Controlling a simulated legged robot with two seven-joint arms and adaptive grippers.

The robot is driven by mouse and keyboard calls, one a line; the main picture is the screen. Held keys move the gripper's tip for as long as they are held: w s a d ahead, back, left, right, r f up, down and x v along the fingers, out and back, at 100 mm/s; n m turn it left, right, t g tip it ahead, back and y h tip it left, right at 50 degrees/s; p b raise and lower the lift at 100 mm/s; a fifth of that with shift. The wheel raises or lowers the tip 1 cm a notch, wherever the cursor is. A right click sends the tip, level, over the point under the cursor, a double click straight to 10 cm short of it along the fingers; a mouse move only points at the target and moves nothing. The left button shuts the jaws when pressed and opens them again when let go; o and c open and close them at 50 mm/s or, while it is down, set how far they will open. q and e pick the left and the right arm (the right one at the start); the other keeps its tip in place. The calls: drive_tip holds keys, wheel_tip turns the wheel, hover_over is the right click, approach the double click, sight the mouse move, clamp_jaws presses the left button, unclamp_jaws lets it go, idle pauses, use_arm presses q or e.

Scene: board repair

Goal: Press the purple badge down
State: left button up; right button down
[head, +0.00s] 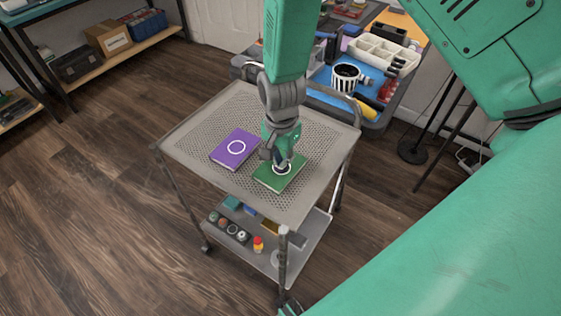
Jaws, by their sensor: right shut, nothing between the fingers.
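The purple badge (226,153) is a flat square block with a white ring on top. It lies on the left-middle of the perforated cart top (207,120). A green badge (273,180) of the same kind, also with a white ring, lies to its right. My right gripper (282,167) is shut and points down over the white ring of the green badge. Its fingertips look to be at or just above that surface; I cannot tell if they touch. The purple badge is clear of the gripper, to its left. My left gripper is not in view.
The cart has a lower shelf (299,262) with small jars and boxes. Behind it stands a second cart with a blue top (323,76), holding a striped cup (346,77) and trays. Shelves (150,42) stand at the upper left. Wood floor is open at left.

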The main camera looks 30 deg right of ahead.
idle(0.3)
wheel_tip(320, 180, up, 8)
drive_tip(key=p, duration=0.7)
drive_tip(key=shift+p, duration=0.4)
drive_tip(key=shift+s+f, duration=0.1)
